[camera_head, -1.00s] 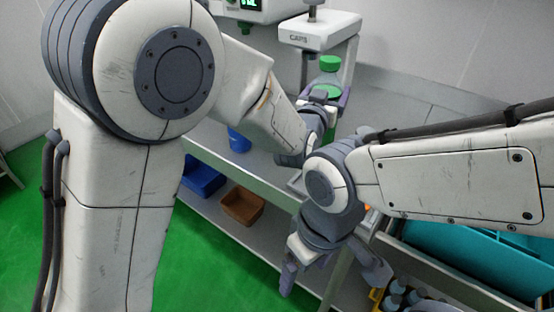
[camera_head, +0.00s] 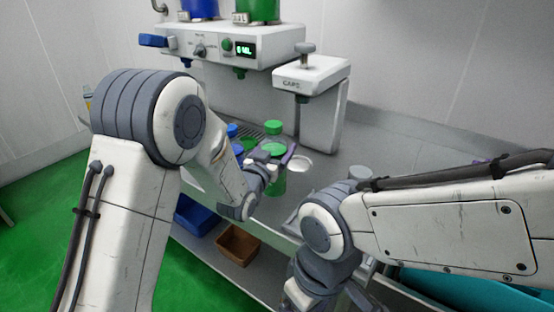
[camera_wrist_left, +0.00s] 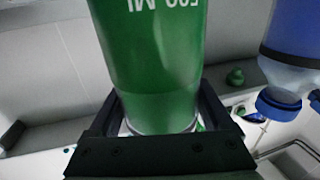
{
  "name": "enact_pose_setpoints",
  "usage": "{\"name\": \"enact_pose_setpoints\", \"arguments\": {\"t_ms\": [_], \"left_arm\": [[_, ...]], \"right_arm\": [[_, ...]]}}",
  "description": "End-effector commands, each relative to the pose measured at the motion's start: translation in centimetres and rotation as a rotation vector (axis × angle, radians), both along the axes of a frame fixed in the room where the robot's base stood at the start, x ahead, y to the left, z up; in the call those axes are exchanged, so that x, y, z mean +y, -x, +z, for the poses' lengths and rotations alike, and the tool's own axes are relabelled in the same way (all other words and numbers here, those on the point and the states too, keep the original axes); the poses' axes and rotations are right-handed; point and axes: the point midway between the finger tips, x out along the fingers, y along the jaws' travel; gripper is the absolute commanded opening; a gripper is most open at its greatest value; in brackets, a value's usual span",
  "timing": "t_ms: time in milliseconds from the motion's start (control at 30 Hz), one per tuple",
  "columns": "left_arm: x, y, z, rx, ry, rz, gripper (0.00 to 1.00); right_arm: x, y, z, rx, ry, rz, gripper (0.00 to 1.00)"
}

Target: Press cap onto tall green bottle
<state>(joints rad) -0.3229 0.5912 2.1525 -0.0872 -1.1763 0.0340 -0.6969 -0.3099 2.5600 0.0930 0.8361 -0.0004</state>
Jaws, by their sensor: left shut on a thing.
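The tall green bottle (camera_head: 278,186) stands upright in my left gripper (camera_head: 276,164), with a green cap (camera_head: 273,127) on its clear neck. My left gripper is shut around its body, left of and in front of the cap press (camera_head: 311,76), which is marked CAPS. In the left wrist view the green bottle (camera_wrist_left: 152,65) fills the middle, its volume print upside down, between the fingers (camera_wrist_left: 150,128). Its cap is hidden there.
A filling machine (camera_head: 225,45) stands behind, left of the press. A blue-capped bottle (camera_head: 232,130) is left of the held bottle; a blue bottle (camera_wrist_left: 297,35) shows in the wrist view. A round white plate (camera_head: 300,166) is empty. Blue (camera_head: 195,215) and brown (camera_head: 238,244) bins sit below.

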Motion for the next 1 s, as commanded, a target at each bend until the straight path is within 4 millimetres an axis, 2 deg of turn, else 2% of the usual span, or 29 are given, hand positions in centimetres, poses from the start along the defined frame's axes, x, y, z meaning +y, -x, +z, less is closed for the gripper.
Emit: {"name": "enact_pose_setpoints", "arguments": {"t_ms": [333,600,1000], "left_arm": [[0.1,-0.1,0.0,-0.005,0.002,-0.001,0.0],[0.1,-0.1,-3.5,-0.002,0.0,-0.001,0.0],[0.1,-0.1,-4.0,-0.006,0.001,0.0,0.0]], "right_arm": [[0.0,0.0,0.0,0.0,0.0,0.0,0.86],[0.0,0.0,0.4,0.0,0.0,0.0,0.86],[0.0,0.0,0.2,0.0,0.0,0.0,0.86]]}}
